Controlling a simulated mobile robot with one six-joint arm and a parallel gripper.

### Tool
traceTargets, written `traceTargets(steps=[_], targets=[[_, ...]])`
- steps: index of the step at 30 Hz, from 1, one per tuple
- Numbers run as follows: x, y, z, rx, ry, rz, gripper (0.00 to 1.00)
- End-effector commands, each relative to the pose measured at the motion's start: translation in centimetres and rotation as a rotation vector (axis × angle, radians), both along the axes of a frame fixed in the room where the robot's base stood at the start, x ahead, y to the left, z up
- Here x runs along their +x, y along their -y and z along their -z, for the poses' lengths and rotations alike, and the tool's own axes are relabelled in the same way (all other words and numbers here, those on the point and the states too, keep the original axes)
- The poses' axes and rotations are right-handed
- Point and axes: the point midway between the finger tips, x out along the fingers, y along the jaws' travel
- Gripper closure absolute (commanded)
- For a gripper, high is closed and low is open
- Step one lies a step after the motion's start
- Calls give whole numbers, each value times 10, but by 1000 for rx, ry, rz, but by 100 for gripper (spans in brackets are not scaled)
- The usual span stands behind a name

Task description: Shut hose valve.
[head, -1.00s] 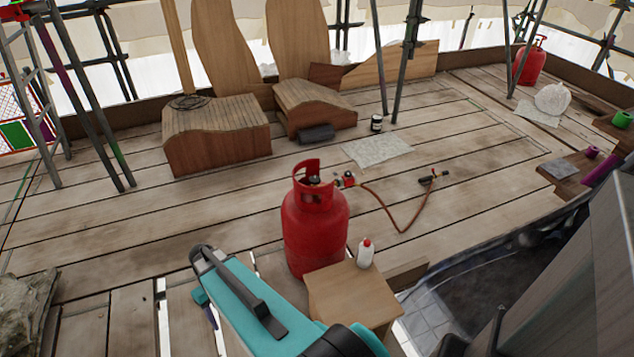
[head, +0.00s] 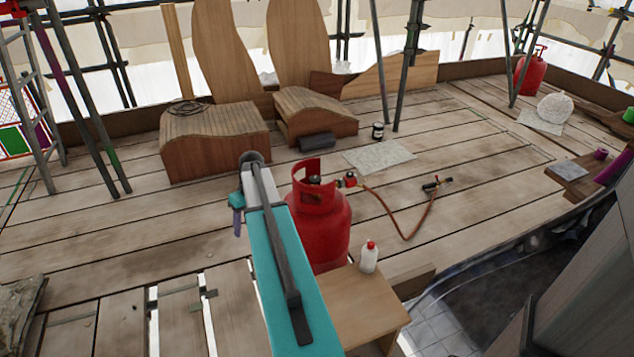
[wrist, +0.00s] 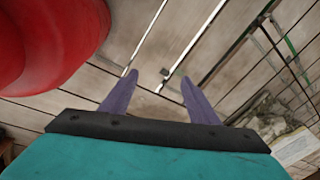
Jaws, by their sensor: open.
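A red gas cylinder (head: 322,235) stands upright on the planks, with a collar around its top. A small red valve fitting (head: 348,179) sits at the right of the collar, and an orange-brown hose (head: 385,222) runs from it to a dark torch (head: 436,186) on the floor. Whether the valve is open or shut cannot be told. My gripper (head: 237,229) is left of the cylinder, pointing down, apart from the valve. In the wrist view its two purple fingers (wrist: 160,77) are spread and empty, with the cylinder (wrist: 45,45) at upper left.
A wooden stand (head: 360,300) with a white red-capped bottle (head: 369,256) is in front of the cylinder. Scaffold poles (head: 410,60) rise at the back.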

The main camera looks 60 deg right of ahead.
Motion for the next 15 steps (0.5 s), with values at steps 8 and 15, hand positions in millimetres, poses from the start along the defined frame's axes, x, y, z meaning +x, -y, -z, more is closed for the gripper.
traceTargets(steps=[8,15], targets=[[-13,86,-47,-46,85,28,45],[-37,150,-94,-93,149,44,45]])
